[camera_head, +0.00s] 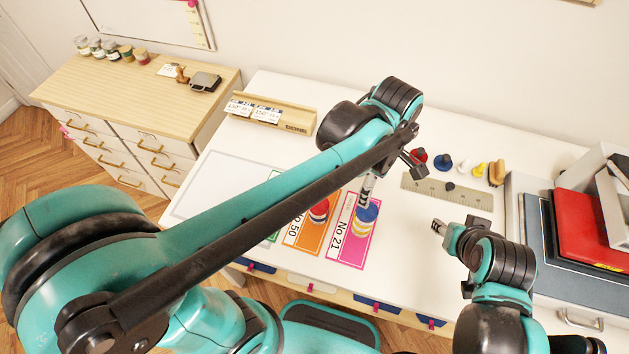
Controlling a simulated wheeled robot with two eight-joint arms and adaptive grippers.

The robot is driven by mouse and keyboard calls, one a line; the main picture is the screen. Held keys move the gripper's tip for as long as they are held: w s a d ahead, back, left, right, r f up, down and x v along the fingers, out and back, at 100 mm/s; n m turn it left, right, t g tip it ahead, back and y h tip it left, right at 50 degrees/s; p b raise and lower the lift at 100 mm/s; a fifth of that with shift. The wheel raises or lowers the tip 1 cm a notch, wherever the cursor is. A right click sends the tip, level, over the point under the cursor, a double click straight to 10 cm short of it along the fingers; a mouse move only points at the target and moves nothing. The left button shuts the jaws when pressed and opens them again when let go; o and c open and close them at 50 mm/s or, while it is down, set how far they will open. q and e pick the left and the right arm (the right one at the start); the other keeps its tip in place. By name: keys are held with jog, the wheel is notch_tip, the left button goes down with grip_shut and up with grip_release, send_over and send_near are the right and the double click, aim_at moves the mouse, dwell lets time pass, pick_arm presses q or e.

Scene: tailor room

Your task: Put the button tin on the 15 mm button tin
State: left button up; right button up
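No label reading 15 mm is legible, so I cannot tell which things are the button tins. A short stack of blue and yellow round pieces (362,228) stands on the pink No 21 card (350,256). A red, white and blue stack (319,211) stands on the orange No 50 card (299,241). My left gripper (367,190) points down just above the blue top piece; whether it touches or grips it is unclear. My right gripper (438,227) is over the right part of the table, apart from both stacks; its fingers are too small to read.
A ruler (425,190) with a small dark piece on it lies right of the stacks. Red, blue, white and yellow small items (443,162) stand behind it. A wooden rack (270,116) is at the back left. A grey tray with a red box (592,225) stands right.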

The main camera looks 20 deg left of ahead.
pick_arm(q)
jog(key=s+a+m+t, duration=0.2)
jog(key=a+m+t, duration=0.1)
jog(key=a+m, duration=0.4)
jog(key=s+a+m+t, duration=0.3)
jog(key=a+m+t, duration=0.1)
jog(key=a+m, duration=0.4)
jog(key=shift+a+f, duration=0.35)
jog(key=shift+a, duration=0.8)
